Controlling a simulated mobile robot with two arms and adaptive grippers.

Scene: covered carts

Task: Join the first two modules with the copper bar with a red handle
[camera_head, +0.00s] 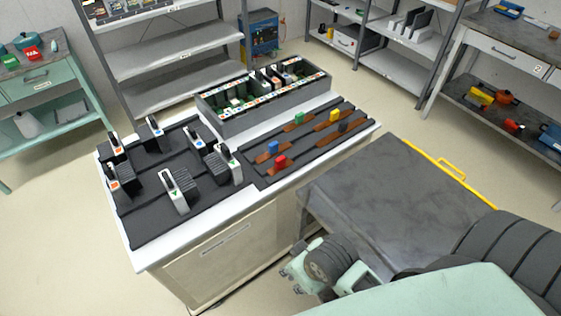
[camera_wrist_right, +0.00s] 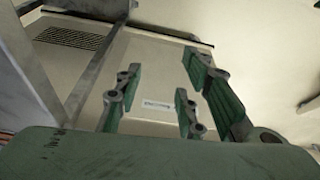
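The copper bar with a red handle (camera_head: 281,162) lies on the dark grooved rack at the front of the cart top. Several dark modules stand upright on the black mat to its left, with orange, blue or green marks, such as an orange-marked module (camera_head: 117,178), a blue-marked module (camera_head: 155,131) and a green-marked module (camera_head: 176,192). I cannot tell which are the first two. My right gripper (camera_head: 300,270) is low beside the cart's front, away from the bar. In the right wrist view the gripper (camera_wrist_right: 157,98) is open and empty. My left gripper is not in view.
Other bars with green (camera_head: 299,117), yellow (camera_head: 333,114), blue (camera_head: 272,147) and black handles lie in the rack. A grey bin (camera_head: 262,118) stands behind it. A grey-topped cart (camera_head: 390,200) with a yellow handle (camera_head: 452,169) stands close at right. Shelves line the back.

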